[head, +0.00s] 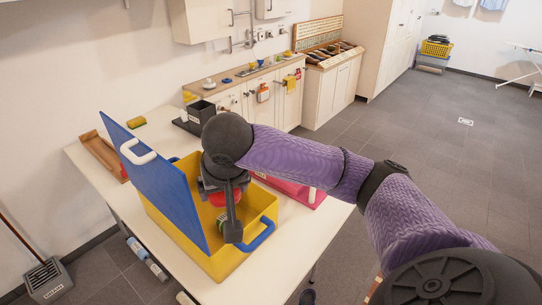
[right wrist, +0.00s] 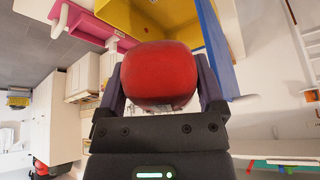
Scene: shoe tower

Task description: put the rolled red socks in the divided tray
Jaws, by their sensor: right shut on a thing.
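The rolled red socks (right wrist: 158,76) sit as a rounded red bundle between the two fingers of my right gripper (right wrist: 160,85) in the right wrist view. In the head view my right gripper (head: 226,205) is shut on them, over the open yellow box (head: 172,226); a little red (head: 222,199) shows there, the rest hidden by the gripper. I cannot tell whether the socks touch anything in the box. A brown open tray (head: 103,155) lies at the table's left edge, but I cannot make out dividers in it. My left gripper is not in view.
The box's blue lid (head: 150,165) stands raised on its left side. A pink container (head: 297,192) is to the right, partly behind my arm. A black holder (head: 198,116) and a green-yellow sponge (head: 137,122) stand at the back. The table's front right is bare.

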